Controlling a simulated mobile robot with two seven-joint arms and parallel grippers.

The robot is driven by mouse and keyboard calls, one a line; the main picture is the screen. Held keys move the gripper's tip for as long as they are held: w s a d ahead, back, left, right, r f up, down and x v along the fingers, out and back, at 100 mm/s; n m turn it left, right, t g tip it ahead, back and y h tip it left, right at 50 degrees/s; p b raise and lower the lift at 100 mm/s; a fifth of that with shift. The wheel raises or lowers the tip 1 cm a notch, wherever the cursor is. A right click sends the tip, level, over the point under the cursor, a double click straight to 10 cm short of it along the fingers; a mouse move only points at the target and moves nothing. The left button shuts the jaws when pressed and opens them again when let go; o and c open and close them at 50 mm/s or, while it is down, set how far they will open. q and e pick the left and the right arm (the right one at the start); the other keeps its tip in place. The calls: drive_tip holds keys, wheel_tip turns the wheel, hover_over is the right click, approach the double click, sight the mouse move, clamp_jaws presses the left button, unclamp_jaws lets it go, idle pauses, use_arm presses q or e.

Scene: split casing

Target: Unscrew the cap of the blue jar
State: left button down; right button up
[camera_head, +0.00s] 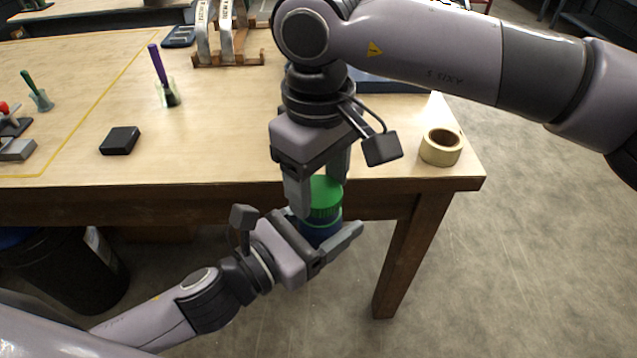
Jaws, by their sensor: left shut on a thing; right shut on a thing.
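The blue jar (317,232) is held upright in the air in front of the table's front edge. Its green cap (325,193) sits on top of it. My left gripper (328,240) comes in from the lower left and is shut on the jar's body. My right gripper (318,195) points down from above and is shut on the cap. The fingers hide parts of the jar and cap, so I cannot tell whether the cap has turned or lifted.
The wooden table (225,135) lies behind the jar. On it are a tape roll (441,147) at the right, a black box (120,140), a purple-handled tool in a clear cup (167,92), and a wooden rack (228,58). A dark bin (75,275) stands lower left.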

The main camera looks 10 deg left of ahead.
use_arm(q)
drive_tip(key=shift+s, duration=0.1)
use_arm(e)
drive_tip(key=shift+r, duration=0.5)
